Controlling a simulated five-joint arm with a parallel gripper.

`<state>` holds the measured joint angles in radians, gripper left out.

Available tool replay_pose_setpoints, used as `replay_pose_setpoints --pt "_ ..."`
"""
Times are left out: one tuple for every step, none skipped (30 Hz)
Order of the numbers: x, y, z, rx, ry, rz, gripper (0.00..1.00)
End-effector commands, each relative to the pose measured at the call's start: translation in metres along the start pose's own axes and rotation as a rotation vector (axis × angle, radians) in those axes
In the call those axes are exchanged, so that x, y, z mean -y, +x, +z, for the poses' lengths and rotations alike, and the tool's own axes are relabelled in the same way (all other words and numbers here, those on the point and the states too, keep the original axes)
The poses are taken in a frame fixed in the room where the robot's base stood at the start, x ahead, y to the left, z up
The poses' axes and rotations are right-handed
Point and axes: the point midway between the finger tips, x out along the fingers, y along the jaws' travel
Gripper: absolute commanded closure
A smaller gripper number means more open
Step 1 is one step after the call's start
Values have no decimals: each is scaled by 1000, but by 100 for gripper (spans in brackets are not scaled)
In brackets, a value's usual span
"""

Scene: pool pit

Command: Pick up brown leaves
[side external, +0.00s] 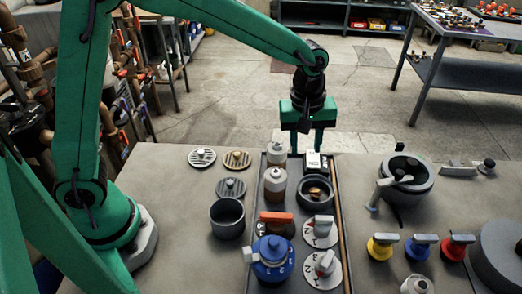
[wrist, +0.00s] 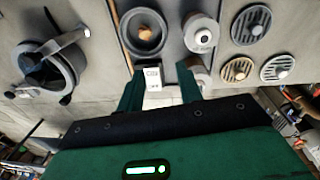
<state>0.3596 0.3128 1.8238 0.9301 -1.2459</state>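I cannot clearly make out brown leaves in either view. A dark round cup (side external: 315,190) on the tray has something brown-orange in it; it also shows in the wrist view (wrist: 143,30), where I cannot tell what the brown thing is. My gripper (side external: 306,150) points down at the tray's far end, behind the cup. Its two fingers are apart in the wrist view (wrist: 160,82) with nothing held. A small white block (side external: 313,160) with dark marks appears between the fingertips in the wrist view (wrist: 152,77); whether they touch it, I cannot tell.
Two brown-grey bottles (side external: 275,183) stand left of the cup. A blue knob (side external: 272,257), an orange-handled valve (side external: 276,217) and white dials (side external: 321,230) are nearer. Slotted drain covers (side external: 237,159) and a grey pot (side external: 227,217) lie left; a black strainer pot (side external: 408,178) stands right.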

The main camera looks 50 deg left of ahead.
Motion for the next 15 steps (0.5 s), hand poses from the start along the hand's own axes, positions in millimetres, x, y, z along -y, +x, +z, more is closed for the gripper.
replay_pose_setpoints --pt "-8 12 4 6 -26 -17 64" --pt "-12 17 6 9 -43 -24 64" --pt "-16 24 9 11 -64 -34 64" --pt "-19 29 11 13 -79 -40 64" --pt "-22 33 12 14 -93 -46 64" --pt "-25 39 15 16 -110 -53 64" --pt "-28 42 16 16 -120 -57 64" --pt "-29 45 18 17 -130 -61 64" --pt "-31 48 19 18 -140 -66 64" --pt "-32 50 20 18 -147 -68 64" --pt "-33 52 20 18 -152 -70 64" --pt "-34 53 21 18 -157 -72 64" --pt "-34 54 21 18 -159 -73 64" --pt "-34 54 21 18 -161 -73 64" --pt "-35 55 21 18 -162 -73 64"
